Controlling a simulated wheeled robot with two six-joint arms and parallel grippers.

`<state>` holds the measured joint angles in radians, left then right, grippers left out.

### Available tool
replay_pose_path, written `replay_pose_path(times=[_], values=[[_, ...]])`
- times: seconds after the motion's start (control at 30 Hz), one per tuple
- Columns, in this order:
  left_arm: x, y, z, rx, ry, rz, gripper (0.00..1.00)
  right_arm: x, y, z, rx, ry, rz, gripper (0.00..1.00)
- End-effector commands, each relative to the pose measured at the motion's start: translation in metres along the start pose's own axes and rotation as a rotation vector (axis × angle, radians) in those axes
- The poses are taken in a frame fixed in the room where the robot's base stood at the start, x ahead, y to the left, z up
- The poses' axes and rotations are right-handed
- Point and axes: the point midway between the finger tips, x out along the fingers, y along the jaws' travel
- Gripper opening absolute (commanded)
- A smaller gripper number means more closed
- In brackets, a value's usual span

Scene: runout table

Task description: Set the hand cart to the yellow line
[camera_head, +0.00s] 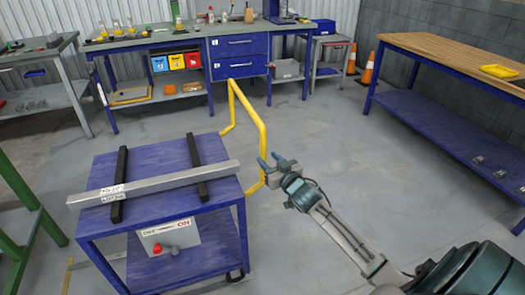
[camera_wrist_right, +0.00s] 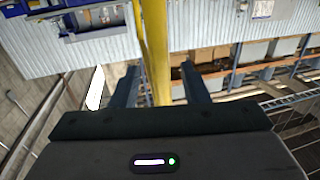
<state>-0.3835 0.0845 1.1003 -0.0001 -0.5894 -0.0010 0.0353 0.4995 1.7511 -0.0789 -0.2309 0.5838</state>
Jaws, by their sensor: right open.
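The hand cart is a blue table-like cart (camera_head: 222,150) at the left front in the head view, with a bent yellow tube handle (camera_head: 263,132) on its right side. My right gripper (camera_head: 269,160) is at the upright part of that handle. In the right wrist view the right gripper (camera_wrist_right: 158,88) is open, and the yellow handle bar (camera_wrist_right: 155,45) runs between its two fingers. I cannot tell whether a finger touches the bar. A yellowish floor line (camera_head: 68,276) shows partly at the lower left, beside the cart. My left gripper is not in view.
A grey metal bar (camera_head: 155,184) lies across two black strips on the cart. A green frame (camera_head: 35,205) stands left of it. A blue workbench (camera_head: 235,45) is behind, a wooden-top bench (camera_head: 440,50) at right, with orange cones (camera_head: 368,70). The middle floor is clear.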

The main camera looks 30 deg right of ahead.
Motion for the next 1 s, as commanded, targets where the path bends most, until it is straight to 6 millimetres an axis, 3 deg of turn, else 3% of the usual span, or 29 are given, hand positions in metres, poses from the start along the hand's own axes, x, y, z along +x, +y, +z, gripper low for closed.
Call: replay_pose_path(times=[0.1,0.3,0.7,0.9,1.0], values=[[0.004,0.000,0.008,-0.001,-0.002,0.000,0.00,0.019,-0.001,-0.002,0.004,0.002,0.001,0.41],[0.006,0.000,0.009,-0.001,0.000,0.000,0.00,0.038,0.000,0.000,0.002,0.001,0.000,0.41],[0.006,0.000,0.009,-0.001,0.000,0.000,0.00,0.043,0.000,0.001,0.000,0.000,0.000,0.41],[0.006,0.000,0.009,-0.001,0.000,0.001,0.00,0.043,0.000,0.001,0.000,0.000,0.000,0.02],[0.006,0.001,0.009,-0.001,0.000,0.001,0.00,0.043,0.000,0.001,0.000,0.000,0.000,0.00]])
